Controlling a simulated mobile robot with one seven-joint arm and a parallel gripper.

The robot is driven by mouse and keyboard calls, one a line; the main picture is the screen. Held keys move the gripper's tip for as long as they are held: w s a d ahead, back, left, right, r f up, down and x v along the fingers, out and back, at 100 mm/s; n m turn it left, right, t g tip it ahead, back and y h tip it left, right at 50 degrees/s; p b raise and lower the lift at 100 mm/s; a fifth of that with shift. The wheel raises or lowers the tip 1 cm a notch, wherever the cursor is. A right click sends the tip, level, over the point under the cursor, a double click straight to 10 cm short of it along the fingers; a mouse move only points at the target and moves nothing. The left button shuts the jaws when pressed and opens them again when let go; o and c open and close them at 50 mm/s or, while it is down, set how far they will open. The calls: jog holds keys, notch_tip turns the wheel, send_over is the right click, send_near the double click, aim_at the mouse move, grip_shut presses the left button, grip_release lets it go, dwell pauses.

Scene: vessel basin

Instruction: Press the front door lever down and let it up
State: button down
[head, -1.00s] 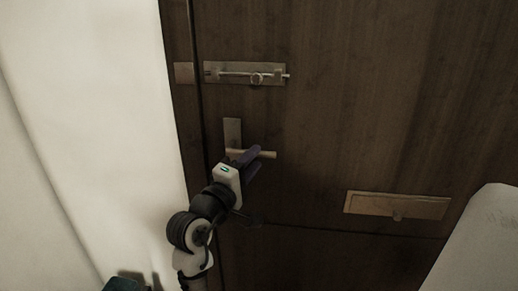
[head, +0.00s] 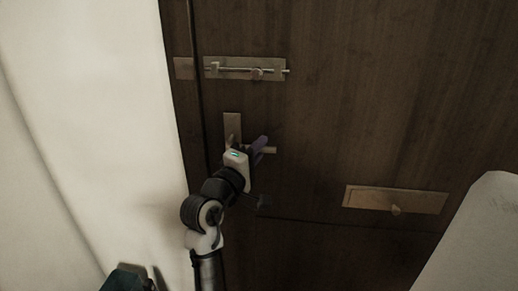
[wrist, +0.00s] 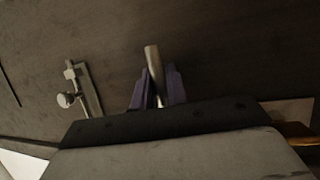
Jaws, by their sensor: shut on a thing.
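The front door (head: 350,110) is dark brown wood and fills most of the head view. Its lever (head: 271,150) is a pale metal bar pointing right from an upright backplate (head: 232,122), and it looks about level. My gripper (head: 260,147) is at the lever, its purple fingers either side of the bar near the free end. In the wrist view, the lever (wrist: 151,62) stands between the two fingers (wrist: 157,88), which are shut on it. My gripper hides the middle of the lever in the head view.
A sliding bolt (head: 245,69) with a round knob is above the lever; it also shows in the wrist view (wrist: 84,88). A brass letter plate (head: 370,198) is lower right. A white wall (head: 90,100) stands close on the left, and a pale object (head: 480,240) fills the lower right corner.

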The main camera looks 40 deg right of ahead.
jog(key=shift+f, duration=0.15)
jog(key=shift+w+a+f+m+g+y, duration=0.2)
jog(key=shift+f+m+y, duration=0.35)
jog(key=shift+m, duration=0.55)
jog(key=shift+w+a+f+m+g+y, duration=0.15)
jog(key=shift+f+m+g+y, duration=0.15)
jog(key=shift+f+m, duration=0.65)
jog(key=shift+w+a+f+m+g+y, duration=0.15)
jog(key=shift+f+m+y, duration=0.35)
jog(key=shift+m, duration=0.75)
jog(key=c, duration=1.4)
grip_release()
jog(key=b+v, duration=0.2)
jog(key=v, duration=1.1)
jog(key=shift+a+b, duration=0.4)
jog(key=shift+r, duration=0.1)
